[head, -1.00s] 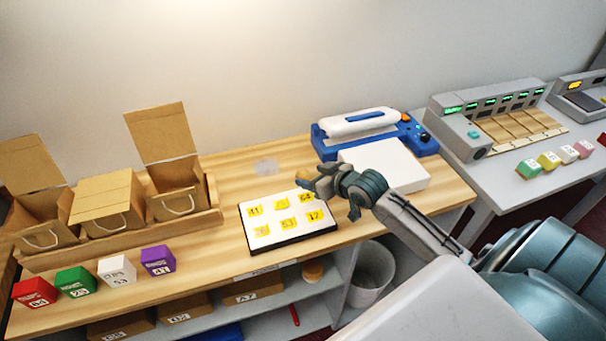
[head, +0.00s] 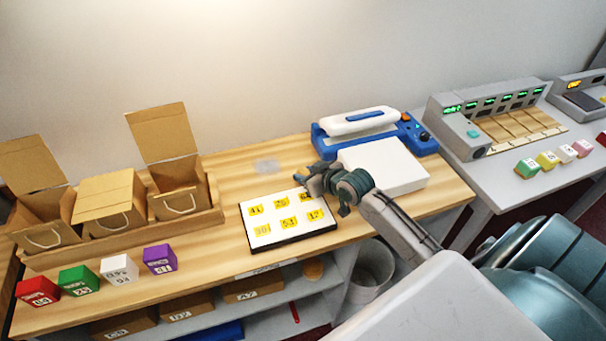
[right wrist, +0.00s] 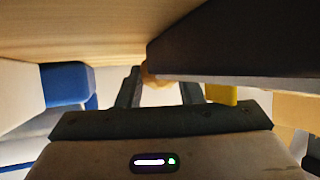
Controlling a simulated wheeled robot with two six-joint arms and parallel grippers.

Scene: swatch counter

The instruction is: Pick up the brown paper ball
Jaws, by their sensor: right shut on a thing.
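My right gripper (head: 308,180) is at the right back corner of the white board with yellow labels (head: 262,240), low over the counter. In the right wrist view its two dark fingers (right wrist: 162,90) are shut on a small tan-brown lump, which looks like the brown paper ball (right wrist: 152,77). Only part of the ball shows between the fingers. In the head view the gripper hides it. My left gripper is not in view.
A blue and white sealing machine (head: 330,148) and a white block (head: 400,178) stand close behind and right of the gripper. Cardboard boxes (head: 105,200) and coloured cubes (head: 76,281) are at left. A grey bin (head: 368,272) stands below the counter's right end.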

